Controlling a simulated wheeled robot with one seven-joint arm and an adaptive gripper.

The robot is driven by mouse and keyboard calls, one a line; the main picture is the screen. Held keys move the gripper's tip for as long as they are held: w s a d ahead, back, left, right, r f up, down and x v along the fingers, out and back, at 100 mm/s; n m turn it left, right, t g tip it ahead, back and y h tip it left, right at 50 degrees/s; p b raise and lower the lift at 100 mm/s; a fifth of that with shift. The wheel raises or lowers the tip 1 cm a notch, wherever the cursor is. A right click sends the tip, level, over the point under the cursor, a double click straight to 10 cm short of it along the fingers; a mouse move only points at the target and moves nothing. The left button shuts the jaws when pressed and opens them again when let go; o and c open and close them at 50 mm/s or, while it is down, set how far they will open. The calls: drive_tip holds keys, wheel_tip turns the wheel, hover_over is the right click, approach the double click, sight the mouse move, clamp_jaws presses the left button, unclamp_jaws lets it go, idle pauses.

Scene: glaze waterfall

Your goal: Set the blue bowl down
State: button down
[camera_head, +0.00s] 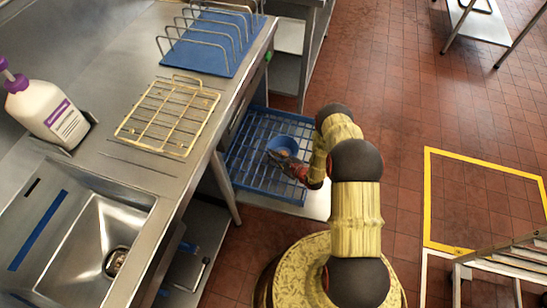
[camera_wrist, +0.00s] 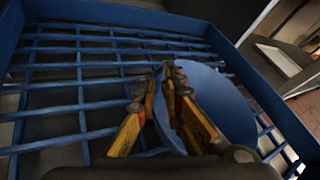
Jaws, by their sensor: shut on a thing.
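The blue bowl (camera_head: 284,147) is in my gripper over the blue wire rack in the head view. In the wrist view the blue bowl (camera_wrist: 222,100) fills the space right of the fingers, its wall pinched between them. My gripper (camera_head: 285,160) is shut on the bowl's near edge; its yellow and dark fingers show in the wrist view (camera_wrist: 170,100). The blue rack (camera_head: 245,172) is a shallow open grid with a raised rim. It also shows in the wrist view (camera_wrist: 85,75). I cannot tell whether the bowl touches the grid.
A steel counter (camera_head: 130,185) with a sink (camera_head: 95,245) stands to the left. On it are a cream wire rack (camera_head: 165,118), a blue plate rack (camera_head: 212,45) and a white bottle (camera_head: 48,115). Open tiled floor (camera_head: 400,110) lies to the right.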

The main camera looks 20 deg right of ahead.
drive_tip(key=c, duration=1.9)
unclamp_jaws()
